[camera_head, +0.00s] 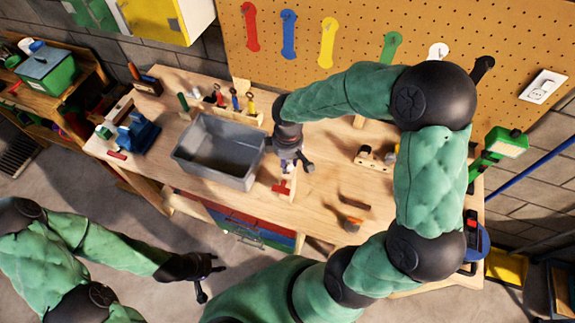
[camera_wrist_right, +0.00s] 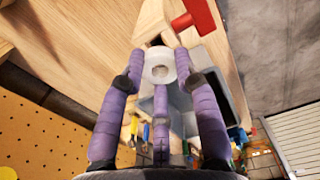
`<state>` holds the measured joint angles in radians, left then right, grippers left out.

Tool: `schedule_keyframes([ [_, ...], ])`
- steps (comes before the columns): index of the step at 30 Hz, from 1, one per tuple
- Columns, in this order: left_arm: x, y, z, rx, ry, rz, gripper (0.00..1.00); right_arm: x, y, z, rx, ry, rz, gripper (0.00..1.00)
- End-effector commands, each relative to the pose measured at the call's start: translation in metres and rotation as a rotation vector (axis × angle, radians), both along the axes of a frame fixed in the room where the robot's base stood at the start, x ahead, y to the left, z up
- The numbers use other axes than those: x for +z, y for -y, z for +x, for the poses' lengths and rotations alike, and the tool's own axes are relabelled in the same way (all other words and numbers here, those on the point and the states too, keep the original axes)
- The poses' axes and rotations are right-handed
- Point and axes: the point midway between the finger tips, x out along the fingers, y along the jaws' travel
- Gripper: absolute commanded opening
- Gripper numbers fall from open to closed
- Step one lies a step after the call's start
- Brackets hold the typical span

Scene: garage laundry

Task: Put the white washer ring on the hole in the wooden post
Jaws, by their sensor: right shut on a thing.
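The white washer ring (camera_wrist_right: 160,66) is held between the purple fingertips of my right gripper (camera_wrist_right: 162,70) in the right wrist view. Its central hole shows. A wooden post (camera_wrist_right: 153,18) stands just beyond the ring, with a dark spot on its end that the ring partly covers; I cannot tell whether they touch. A red piece (camera_wrist_right: 197,16) sticks out beside the post. In the head view my right gripper (camera_head: 288,166) is at the right side of the grey bin, just above the post (camera_head: 290,187). My left gripper (camera_head: 212,281) is open and empty, off the bench's front.
The grey bin (camera_head: 180,157) stands left of the post on the wooden workbench (camera_head: 330,187). Several upright screwdrivers (camera_head: 235,98) stand behind it. A blue vise-like tool (camera_head: 138,133) is at the left. An orange-and-dark tool (camera_head: 352,222) lies near the front right.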

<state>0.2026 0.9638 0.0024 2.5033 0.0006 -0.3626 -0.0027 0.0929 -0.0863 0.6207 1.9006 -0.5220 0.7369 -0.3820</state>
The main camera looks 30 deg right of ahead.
Motion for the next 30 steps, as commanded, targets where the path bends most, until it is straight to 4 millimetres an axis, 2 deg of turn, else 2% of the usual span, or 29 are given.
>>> schedule_keyframes([
  [8,0.004,0.000,0.000,0.000,0.000,0.000,0.40,-0.034,0.002,0.003,-0.001,-0.001,0.000,0.17],
  [20,-0.001,0.000,0.000,0.000,0.000,0.000,0.40,-0.039,0.002,0.003,-0.001,0.000,0.000,0.17],
  [21,0.000,0.000,0.000,0.000,0.000,0.000,0.40,-0.038,0.002,0.003,-0.001,0.000,0.000,0.43],
  [22,0.000,0.000,0.000,0.000,0.000,0.000,0.40,-0.038,0.002,0.003,-0.001,0.000,0.000,0.52],
  [23,0.000,0.000,0.000,0.000,0.000,0.000,0.40,-0.038,0.002,0.003,-0.001,0.000,0.000,0.55],
  [30,0.001,0.000,0.000,0.000,0.000,0.000,0.40,-0.037,0.002,0.003,-0.001,0.000,0.000,0.55],
])
